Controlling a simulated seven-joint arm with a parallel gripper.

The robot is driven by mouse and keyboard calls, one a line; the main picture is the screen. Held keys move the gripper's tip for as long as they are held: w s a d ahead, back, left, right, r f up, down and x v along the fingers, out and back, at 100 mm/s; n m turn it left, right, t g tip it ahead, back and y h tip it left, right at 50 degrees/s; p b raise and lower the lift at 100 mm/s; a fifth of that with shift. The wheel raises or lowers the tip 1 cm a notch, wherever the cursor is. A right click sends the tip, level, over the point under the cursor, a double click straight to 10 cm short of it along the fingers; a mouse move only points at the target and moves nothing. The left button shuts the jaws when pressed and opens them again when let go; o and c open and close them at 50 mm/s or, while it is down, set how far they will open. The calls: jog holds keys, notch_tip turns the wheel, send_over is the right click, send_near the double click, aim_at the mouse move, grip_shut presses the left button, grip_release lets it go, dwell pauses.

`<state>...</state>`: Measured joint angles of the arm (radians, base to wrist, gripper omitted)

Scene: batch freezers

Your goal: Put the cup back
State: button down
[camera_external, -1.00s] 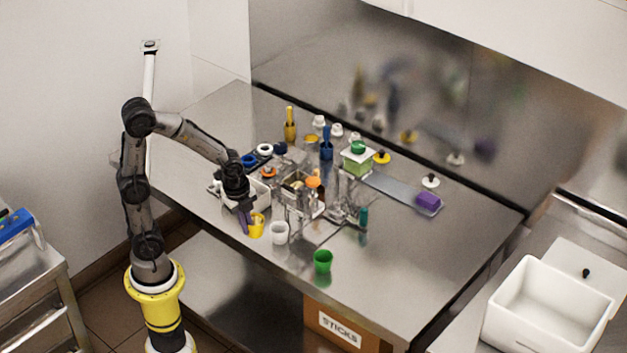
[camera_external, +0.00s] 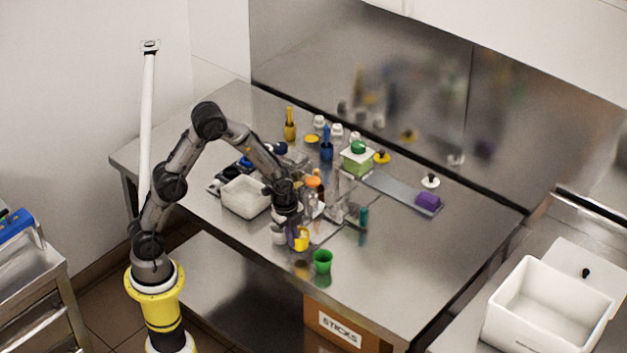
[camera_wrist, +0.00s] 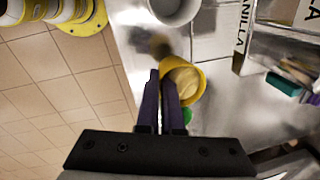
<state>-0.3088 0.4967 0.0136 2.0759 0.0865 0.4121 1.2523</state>
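A yellow cup (camera_external: 301,240) with pale contents is held at its wall by my gripper (camera_external: 292,237), near the front edge of the steel table. In the wrist view, my gripper's purple fingers (camera_wrist: 164,88) are close together at the side of the yellow cup (camera_wrist: 194,82). A white cup (camera_external: 278,235) is just left of it, partly hidden by my gripper; it also shows at the top of the wrist view (camera_wrist: 178,8). A green cup (camera_external: 322,262) stands to the right, mostly hidden behind the yellow cup in the wrist view (camera_wrist: 187,116).
Clear holders with bottles and sticks (camera_external: 335,205) stand behind my gripper. A white tub (camera_external: 244,197) lies to the left. A purple block (camera_external: 429,200) sits on a flat strip at right. The table's right front (camera_external: 400,270) is clear.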

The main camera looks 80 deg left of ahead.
jog(key=shift+f, duration=1.55)
jog(key=shift+f, duration=0.2)
jog(key=c, duration=1.1)
grip_release()
jog(key=shift+r, duration=0.15)
jog(key=r, duration=0.4)
jog(key=s+r, duration=0.1)
jog(key=r, duration=0.3)
jog(key=d+r, duration=0.1)
jog(key=r, duration=0.3)
jog(key=shift+s, duration=0.3)
